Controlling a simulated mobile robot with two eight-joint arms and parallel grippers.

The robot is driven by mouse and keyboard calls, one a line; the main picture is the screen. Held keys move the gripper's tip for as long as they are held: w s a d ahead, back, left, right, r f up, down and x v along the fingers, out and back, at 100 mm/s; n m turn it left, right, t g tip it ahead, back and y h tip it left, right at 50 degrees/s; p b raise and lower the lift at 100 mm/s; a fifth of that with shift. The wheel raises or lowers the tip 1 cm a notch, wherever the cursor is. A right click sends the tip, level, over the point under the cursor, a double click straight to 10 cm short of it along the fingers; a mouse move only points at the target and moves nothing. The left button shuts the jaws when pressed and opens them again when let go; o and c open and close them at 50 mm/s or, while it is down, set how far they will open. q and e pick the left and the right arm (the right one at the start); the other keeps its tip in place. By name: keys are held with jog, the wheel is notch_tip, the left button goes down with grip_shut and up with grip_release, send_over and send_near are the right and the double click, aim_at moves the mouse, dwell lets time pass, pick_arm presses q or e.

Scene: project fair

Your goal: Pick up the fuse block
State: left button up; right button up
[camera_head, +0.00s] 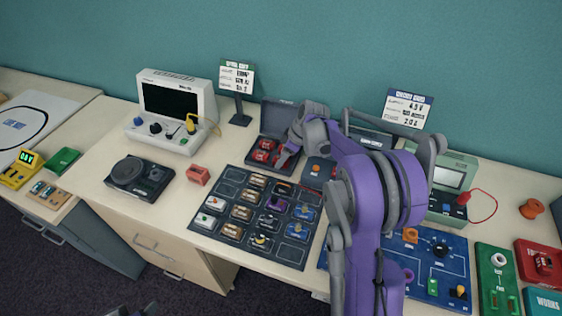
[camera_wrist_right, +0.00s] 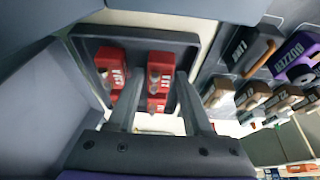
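Several small red blocks (camera_head: 265,147) with pale labels sit in a dark open case (camera_head: 252,159) on the bench; the labels are too small to read, so I cannot tell which is the fuse block. In the right wrist view, red blocks (camera_wrist_right: 159,78) sit in the case (camera_wrist_right: 88,46). My right gripper (camera_wrist_right: 160,80) is open over the case, its two grey fingers either side of a red block with gaps visible. In the head view the right gripper (camera_head: 287,150) reaches the case's right side. A dark piece at the bottom edge may be my left gripper (camera_head: 138,312).
A dark board (camera_head: 200,232) with several labelled modules lies in front of the case. A lone red block (camera_head: 198,175) stands to the left, near a dark device (camera_head: 140,178) and an oscilloscope (camera_head: 176,110). A sign (camera_head: 237,78) stands behind. My right arm hides the bench's middle.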

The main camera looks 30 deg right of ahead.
grip_shut()
